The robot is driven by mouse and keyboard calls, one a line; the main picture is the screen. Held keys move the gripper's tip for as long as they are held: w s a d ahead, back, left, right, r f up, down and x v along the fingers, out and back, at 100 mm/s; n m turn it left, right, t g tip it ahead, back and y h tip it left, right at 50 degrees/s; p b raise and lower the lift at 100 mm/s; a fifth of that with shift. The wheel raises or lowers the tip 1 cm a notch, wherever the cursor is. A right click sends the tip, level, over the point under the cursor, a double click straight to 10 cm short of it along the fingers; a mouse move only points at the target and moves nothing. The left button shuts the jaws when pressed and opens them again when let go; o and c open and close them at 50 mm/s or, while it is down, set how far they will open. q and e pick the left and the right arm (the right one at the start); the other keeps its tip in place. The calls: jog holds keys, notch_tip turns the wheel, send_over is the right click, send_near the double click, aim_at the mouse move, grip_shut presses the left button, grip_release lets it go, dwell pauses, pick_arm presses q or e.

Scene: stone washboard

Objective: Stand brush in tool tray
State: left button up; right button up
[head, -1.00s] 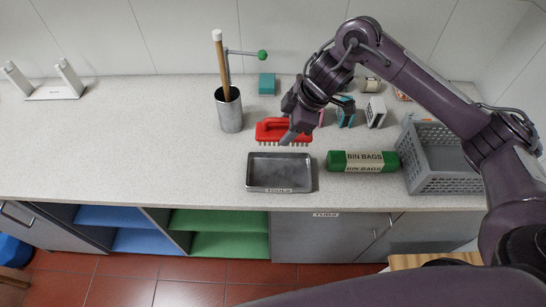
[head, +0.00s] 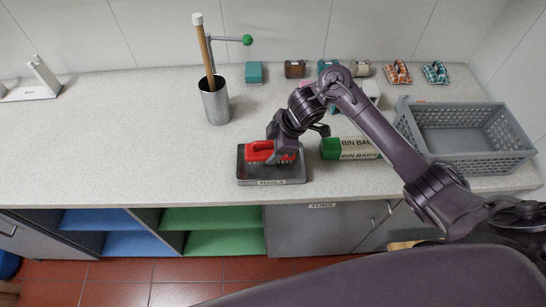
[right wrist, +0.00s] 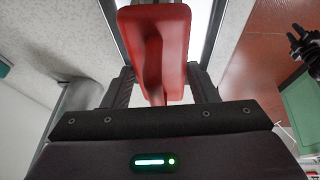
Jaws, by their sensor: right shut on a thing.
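The red brush (head: 262,152) is at the dark grey tool tray (head: 297,175), which carries a TOOLS label on its front. The brush's handle is on top and its pale bristles point down. It lies within the tray's outline in the head view; I cannot tell whether the bristles touch the tray floor. My right gripper (head: 284,150) is shut on the brush from above and hides part of it. In the right wrist view the red brush (right wrist: 155,40) sits between the two fingers (right wrist: 160,88). My left gripper does not show in the head view.
A green bin-bag roll (head: 332,149) lies right of the tray, close to my right arm. A grey basket (head: 470,165) stands further right. A metal cup (head: 214,105) with a wooden-handled tool stands behind left. The left counter (head: 110,145) is clear.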

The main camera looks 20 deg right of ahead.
notch_tip(320, 180, down, 4)
jog(key=shift+s+r, duration=0.1)
jog(key=shift+r, duration=0.05)
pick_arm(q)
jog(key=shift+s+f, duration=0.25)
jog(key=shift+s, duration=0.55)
pick_arm(e)
jog(key=shift+f, duration=0.25)
jog(key=o, duration=0.9)
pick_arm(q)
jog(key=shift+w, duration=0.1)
pick_arm(e)
jog(key=shift+o, duration=0.2)
